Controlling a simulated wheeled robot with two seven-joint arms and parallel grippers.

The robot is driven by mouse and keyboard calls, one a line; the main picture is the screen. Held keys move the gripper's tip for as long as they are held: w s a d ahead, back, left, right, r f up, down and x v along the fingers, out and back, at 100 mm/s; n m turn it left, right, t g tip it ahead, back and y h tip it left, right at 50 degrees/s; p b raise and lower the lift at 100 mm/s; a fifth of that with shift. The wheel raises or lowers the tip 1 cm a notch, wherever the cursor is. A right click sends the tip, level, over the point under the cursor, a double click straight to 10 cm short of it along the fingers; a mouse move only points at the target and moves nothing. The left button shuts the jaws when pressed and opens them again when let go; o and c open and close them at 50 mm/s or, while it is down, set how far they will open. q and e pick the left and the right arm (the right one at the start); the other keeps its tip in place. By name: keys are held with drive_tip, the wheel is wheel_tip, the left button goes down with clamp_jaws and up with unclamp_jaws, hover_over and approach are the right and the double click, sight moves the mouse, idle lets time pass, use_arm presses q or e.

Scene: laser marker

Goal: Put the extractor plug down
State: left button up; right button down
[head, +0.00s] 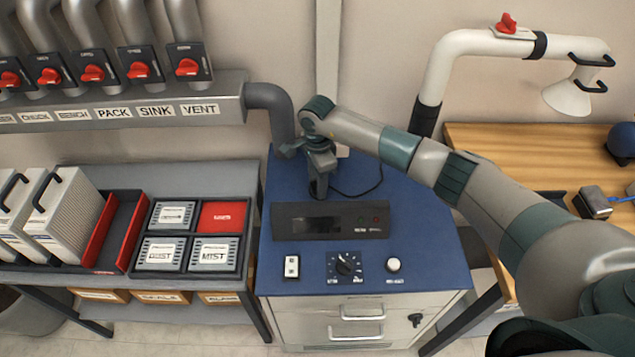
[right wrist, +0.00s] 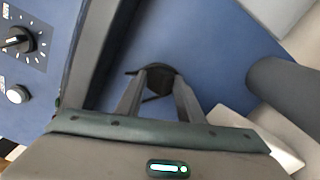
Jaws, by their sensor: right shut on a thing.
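The extractor plug is a small dark piece (right wrist: 161,69) between the fingertips of my right gripper (right wrist: 159,82) in the right wrist view. In the head view my right gripper (head: 319,190) points down over the back of the blue unit top (head: 420,210), behind the display box (head: 293,222). It hides most of the plug there. A thin black cord (head: 372,187) curves from near the fingertips across the blue top. I cannot tell whether the plug touches the surface. My left gripper is out of view.
A grey duct elbow (head: 270,98) comes down at the unit's back left. A knob panel (head: 345,266) is at the front. Left is a bench with a tray of labelled filters (head: 249,235); right is a wooden table (head: 490,150). The blue top's right side is fairly clear.

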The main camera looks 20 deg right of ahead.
drive_tip(key=shift+f+b, duration=0.35)
drive_tip(key=shift+f, duration=0.05)
drive_tip(key=shift+s, duration=0.1)
drive_tip(key=c, duration=1.2)
unclamp_jaws()
drive_tip(key=shift+f, duration=0.1)
drive_tip(key=shift+r+p, duration=0.85)
drive_tip(key=shift+p, duration=0.15)
wheel_tip(320, 180, up, 12)
drive_tip(key=b, duration=0.4)
drive_tip(key=shift+f, duration=0.15)
